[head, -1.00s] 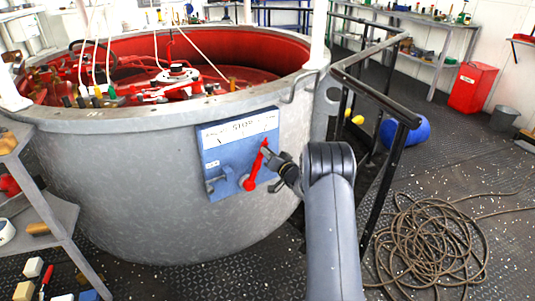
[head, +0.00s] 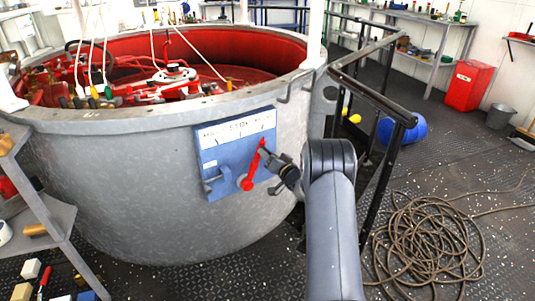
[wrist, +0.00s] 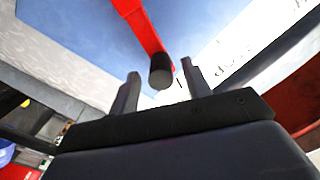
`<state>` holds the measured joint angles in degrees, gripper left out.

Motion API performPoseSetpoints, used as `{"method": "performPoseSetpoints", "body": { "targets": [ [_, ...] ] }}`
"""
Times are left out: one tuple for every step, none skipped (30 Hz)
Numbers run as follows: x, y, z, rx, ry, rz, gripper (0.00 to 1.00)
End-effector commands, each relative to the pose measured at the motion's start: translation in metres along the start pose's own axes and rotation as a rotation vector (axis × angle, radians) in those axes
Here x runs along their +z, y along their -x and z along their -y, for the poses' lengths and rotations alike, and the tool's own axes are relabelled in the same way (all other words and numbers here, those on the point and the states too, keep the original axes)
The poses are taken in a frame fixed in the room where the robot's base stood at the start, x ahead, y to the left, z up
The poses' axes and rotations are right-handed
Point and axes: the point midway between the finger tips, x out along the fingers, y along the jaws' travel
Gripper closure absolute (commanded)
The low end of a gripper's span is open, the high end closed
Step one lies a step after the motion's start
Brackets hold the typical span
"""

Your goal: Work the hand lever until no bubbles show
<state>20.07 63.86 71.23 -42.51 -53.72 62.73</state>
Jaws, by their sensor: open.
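The hand lever (head: 254,166) is a red bar on a blue panel (head: 210,156) on the side of a big grey tank. It stands nearly upright, its top leaning slightly right. My gripper (head: 267,155) is at its upper end, coming from the right. In the wrist view the red lever (wrist: 142,24) ends in a dark round knob (wrist: 161,74). My open gripper (wrist: 160,72) has one finger on each side of the knob, with gaps showing. I cannot make out any bubbles.
The open grey tank (head: 120,215) has a red inside with hoses and fittings. A black railing (head: 372,92) stands close right of my arm. A coiled rope (head: 425,240) lies on the deck at right. Shelves (head: 45,215) stand at the left.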

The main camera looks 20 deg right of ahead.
Motion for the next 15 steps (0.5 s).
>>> {"method": "performPoseSetpoints", "body": {
  "targets": [
    [-0.002, 0.009, 0.001, 0.002, -0.001, -0.001, 0.54],
    [-0.002, 0.014, 0.001, 0.003, -0.002, 0.000, 0.54],
    [-0.002, 0.022, 0.000, 0.003, -0.002, 0.000, 0.54],
    [-0.002, 0.028, 0.000, 0.004, -0.002, 0.000, 0.54],
    [-0.002, 0.034, 0.000, 0.004, -0.001, 0.000, 0.54],
    [-0.002, 0.041, 0.001, 0.003, -0.002, -0.001, 0.54],
    [-0.002, 0.047, 0.000, 0.004, -0.002, 0.000, 0.54],
    [-0.002, 0.052, 0.000, 0.004, -0.002, 0.000, 0.54],
    [-0.002, 0.059, -0.001, 0.004, -0.001, 0.000, 0.54],
    [-0.002, 0.064, 0.000, 0.003, -0.001, -0.001, 0.54],
    [-0.002, 0.068, 0.000, 0.003, -0.001, -0.001, 0.54],
    [-0.002, 0.074, 0.000, 0.004, -0.001, -0.001, 0.54],
    [-0.002, 0.078, -0.001, 0.003, -0.001, -0.002, 0.54],
    [-0.002, 0.081, -0.001, 0.003, 0.000, -0.002, 0.54],
    [-0.002, 0.085, -0.001, 0.003, 0.000, -0.001, 0.54]
  ]
}}
